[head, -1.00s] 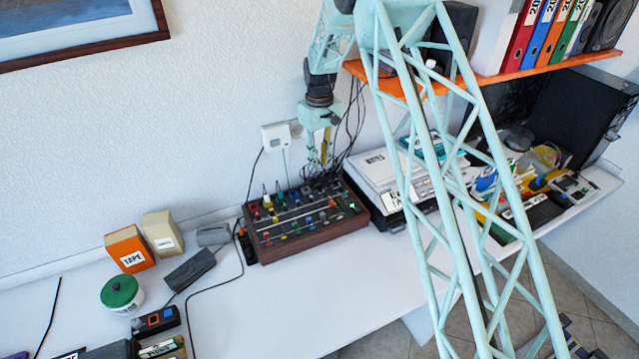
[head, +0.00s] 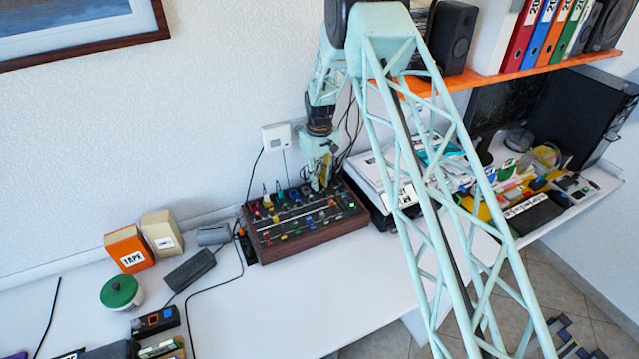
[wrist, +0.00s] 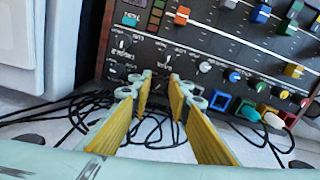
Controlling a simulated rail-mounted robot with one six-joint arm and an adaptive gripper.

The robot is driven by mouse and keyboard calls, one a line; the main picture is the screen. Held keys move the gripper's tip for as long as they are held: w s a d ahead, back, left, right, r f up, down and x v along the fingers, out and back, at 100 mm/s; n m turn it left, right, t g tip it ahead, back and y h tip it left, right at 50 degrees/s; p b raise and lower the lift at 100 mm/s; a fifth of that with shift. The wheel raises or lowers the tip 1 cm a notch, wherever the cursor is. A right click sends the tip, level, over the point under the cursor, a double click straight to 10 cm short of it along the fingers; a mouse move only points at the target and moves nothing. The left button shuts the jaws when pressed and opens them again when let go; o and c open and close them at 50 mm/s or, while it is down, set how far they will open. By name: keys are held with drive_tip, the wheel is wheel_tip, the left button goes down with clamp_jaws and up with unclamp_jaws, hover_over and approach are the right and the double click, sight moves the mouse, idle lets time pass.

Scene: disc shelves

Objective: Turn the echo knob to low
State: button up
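The mixer (head: 305,232) is a dark panel with wooden sides, full of small knobs and coloured sliders. It also fills the upper part of the wrist view (wrist: 215,55). My gripper (head: 320,187) is low over the back right part of the panel. In the wrist view my gripper (wrist: 158,82) has its two yellow-padded fingers apart, with fingertips close to a group of small dark knobs (wrist: 121,43). The gap between the fingers looks empty. The labels are too small and upside down to read, so I cannot tell which knob is echo. Contact cannot be told.
Black cables (wrist: 150,133) lie behind the panel, under the fingers. A white machine (head: 374,178) stands close on the right. A wall socket (head: 277,136) and orange shelf (head: 520,74) are above. The white table (head: 290,305) is clear in front.

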sight(320, 185)
drive_tip(key=shift+f, duration=0.1)
drive_tip(key=shift+c, duration=0.2)
drive_tip(key=c, duration=0.5)
drive_tip(key=shift+n+b, duration=0.3)
drive_tip(key=shift+n, duration=0.5)
drive_tip(key=o, duration=0.5)
drive_tip(key=shift+o, duration=0.2)
drive_tip(key=shift+r, duration=0.2)
wheel_tip(320, 185, up, 12)
drive_tip(key=shift+f, duration=0.15)
